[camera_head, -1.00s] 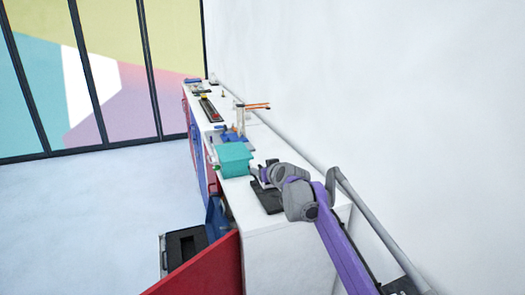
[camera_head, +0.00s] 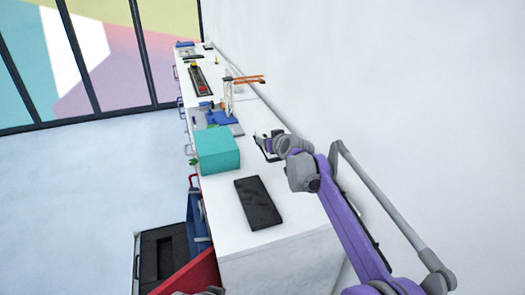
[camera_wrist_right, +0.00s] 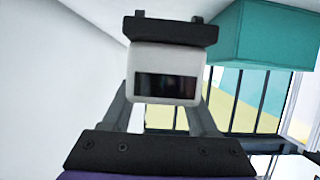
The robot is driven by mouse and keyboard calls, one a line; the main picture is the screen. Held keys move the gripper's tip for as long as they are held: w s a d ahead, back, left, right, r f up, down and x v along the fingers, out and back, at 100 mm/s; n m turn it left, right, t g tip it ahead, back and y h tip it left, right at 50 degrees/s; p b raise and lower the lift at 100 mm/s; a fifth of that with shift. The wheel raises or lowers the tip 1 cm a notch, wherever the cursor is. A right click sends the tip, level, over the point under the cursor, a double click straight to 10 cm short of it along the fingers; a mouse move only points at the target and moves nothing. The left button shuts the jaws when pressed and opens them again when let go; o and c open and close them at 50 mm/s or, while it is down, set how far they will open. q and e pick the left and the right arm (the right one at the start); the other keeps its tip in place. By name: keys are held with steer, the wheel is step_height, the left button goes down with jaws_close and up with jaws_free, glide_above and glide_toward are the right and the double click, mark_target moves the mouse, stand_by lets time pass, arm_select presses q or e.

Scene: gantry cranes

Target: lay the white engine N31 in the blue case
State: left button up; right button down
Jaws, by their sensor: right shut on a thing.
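My right gripper (camera_head: 266,146) is above the back part of the white counter, right of the teal box. In the right wrist view it is shut on a white block with a dark window (camera_wrist_right: 165,85), probably the engine; no N31 label is readable. A dark piece caps the block's top there. In the head view the arm hides most of the block. A blue upright panel (camera_head: 197,222) stands low at the counter's front, beside an open black foam-lined case (camera_head: 160,252) with a recess; I cannot tell whether the panel belongs to it.
A teal box (camera_head: 217,150) stands on the counter (camera_head: 285,205), near a black flat pad (camera_head: 258,203). A red panel (camera_head: 193,275) juts out at the lower front. A small crane model (camera_head: 230,95) and blue parts stand farther along. The wall is close behind the counter.

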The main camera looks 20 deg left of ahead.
steer(key=shift+s+f, duration=0.2)
steer(key=shift+f, duration=0.85)
steer(key=shift+w+f, duration=0.2)
steer(key=shift+f, duration=1.75)
steer(key=shift+f, duration=0.1)
steer(key=shift+c, duration=0.9)
jaws_free()
